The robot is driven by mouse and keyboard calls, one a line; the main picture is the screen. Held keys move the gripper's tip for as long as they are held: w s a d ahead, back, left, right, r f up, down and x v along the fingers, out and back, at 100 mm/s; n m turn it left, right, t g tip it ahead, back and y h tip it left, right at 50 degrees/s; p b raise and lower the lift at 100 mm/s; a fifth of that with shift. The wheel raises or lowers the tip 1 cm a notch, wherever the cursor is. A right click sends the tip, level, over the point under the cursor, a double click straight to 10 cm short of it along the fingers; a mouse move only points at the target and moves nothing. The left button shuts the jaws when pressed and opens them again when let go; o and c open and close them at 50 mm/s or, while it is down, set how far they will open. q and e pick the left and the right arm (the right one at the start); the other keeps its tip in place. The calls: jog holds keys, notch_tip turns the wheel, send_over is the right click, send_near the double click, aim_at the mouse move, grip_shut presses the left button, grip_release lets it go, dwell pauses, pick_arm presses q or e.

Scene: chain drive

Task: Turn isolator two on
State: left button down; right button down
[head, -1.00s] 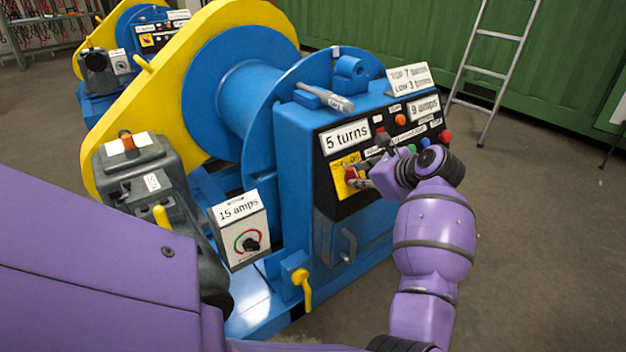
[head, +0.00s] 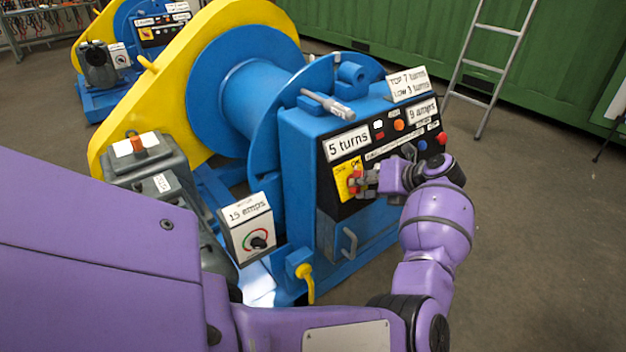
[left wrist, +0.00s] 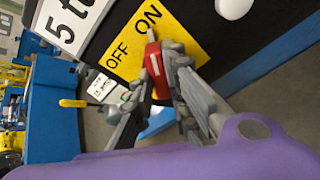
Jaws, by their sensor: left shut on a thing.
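The isolator is a red handle (left wrist: 155,68) on a yellow plate (left wrist: 186,38) marked OFF and ON. In the left wrist view the handle's upper end lies close to the word ON. Any number on the isolator is unreadable. My right gripper is out of view.
A 15 amps box (head: 248,227) and yellow lever (head: 306,282) are lower left. A second winch (head: 110,60) stands behind. A ladder (head: 488,65) leans on the green wall.

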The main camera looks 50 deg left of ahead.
pick_arm(q)
jog(key=shift+d+m+p, duration=0.1)
jog(key=shift+m+p, duration=0.3)
jog(key=shift+m, duration=0.7)
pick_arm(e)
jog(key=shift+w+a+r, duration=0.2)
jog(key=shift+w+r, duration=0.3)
pick_arm(q)
jog(key=c, duration=1.7)
grip_release()
jog(key=v, duration=1.2)
jog(key=shift+w+d+f, duration=0.1)
jog(key=shift+w, duration=0.05)
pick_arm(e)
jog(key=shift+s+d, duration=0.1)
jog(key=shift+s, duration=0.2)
